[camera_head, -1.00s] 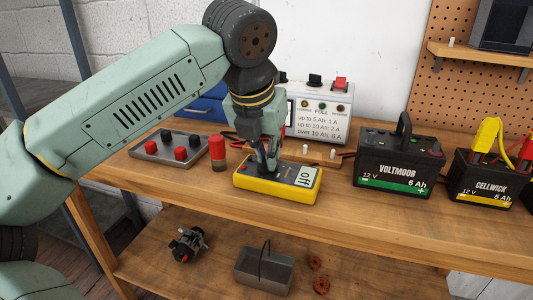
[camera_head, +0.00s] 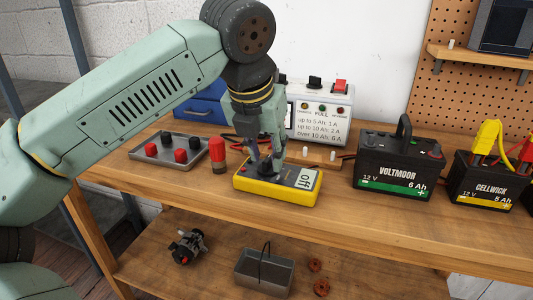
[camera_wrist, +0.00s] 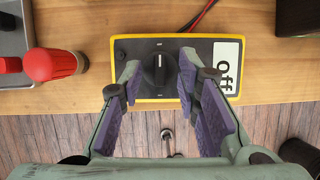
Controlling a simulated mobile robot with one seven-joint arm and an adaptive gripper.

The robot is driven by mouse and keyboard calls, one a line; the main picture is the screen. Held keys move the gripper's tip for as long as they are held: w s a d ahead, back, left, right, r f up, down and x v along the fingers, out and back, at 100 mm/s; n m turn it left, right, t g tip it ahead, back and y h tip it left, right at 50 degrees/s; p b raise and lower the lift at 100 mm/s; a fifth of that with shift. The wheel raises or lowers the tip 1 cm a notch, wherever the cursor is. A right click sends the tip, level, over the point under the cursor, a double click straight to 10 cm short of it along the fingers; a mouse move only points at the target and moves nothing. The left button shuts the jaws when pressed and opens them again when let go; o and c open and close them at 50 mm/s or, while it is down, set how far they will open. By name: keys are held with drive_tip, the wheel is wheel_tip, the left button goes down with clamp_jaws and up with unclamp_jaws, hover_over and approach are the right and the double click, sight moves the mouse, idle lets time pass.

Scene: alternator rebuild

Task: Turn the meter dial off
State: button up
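The yellow and dark grey meter (camera_head: 277,185) lies flat on the wooden bench; it also shows in the wrist view (camera_wrist: 202,49). Its display (camera_wrist: 227,62) reads "off". The round black dial (camera_wrist: 159,70) has a pale mark pointing to the top of the wrist picture. My gripper (camera_head: 266,160) is over the dial end of the meter, pointing down. In the wrist view my gripper (camera_wrist: 160,72) has its purple-padded fingers spread on either side of the dial, with gaps between them and it. Nothing is held.
A red-capped cylinder (camera_head: 217,150) stands left of the meter, near a grey tray (camera_head: 142,156) with red and black knobs. The charger box (camera_head: 320,112) is behind. Black batteries (camera_head: 398,165) stand right. The bench front is clear.

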drive_tip(key=v, duration=1.1)
